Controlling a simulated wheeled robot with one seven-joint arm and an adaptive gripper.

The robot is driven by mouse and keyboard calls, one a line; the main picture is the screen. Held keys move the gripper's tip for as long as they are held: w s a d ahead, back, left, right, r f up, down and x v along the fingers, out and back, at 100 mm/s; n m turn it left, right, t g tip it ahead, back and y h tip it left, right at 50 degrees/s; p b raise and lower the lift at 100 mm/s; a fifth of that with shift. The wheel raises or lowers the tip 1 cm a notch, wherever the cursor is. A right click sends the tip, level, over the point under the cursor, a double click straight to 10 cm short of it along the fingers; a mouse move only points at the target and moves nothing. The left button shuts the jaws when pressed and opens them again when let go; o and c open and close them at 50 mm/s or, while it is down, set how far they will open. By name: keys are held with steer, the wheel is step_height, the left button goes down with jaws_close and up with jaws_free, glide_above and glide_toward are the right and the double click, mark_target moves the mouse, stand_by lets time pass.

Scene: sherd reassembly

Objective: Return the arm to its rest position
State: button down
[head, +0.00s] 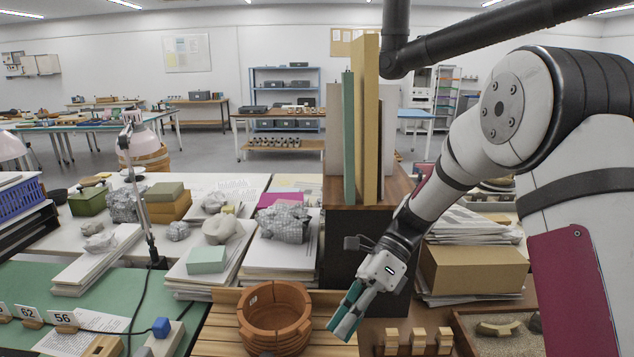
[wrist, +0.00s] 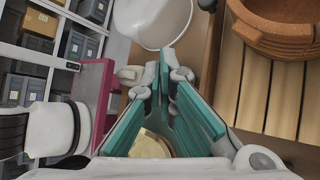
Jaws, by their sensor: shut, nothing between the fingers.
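My gripper (head: 346,314) has teal finger pads and points down and to the left in the head view. It is shut and empty, just right of the terracotta pot and apart from it, above the right end of the slatted wooden board (head: 222,333). In the wrist view the fingers (wrist: 164,72) come together with nothing between them. The round terracotta pot (head: 256,323) stands upright on the board, with seams in its wall. Its rim also shows at the upper right of the wrist view (wrist: 285,40).
Several small wooden blocks (head: 417,341) stand right of my gripper. A sand tray (head: 463,330) lies farther right. A dark cabinet with upright boards (head: 365,120) rises behind my gripper. A cardboard box (head: 473,270) and paper stacks (head: 240,262) flank it. A lamp (head: 146,195) stands at left.

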steer(key=s+d+r+n+t+h+p, duration=0.2)
steer(key=s+d+r+n+t+h, duration=0.2)
steer(key=s+d+r+n, duration=0.3)
steer(key=s+d+r+n+t+h+p, duration=0.3)
steer(key=s+d+r+n+t, duration=0.4)
steer(key=s+r+n, duration=0.4)
steer(key=shift+s+d+n+h, duration=0.2)
steer(key=shift+s+n+h, duration=0.25)
steer(key=shift+s, duration=1.65)
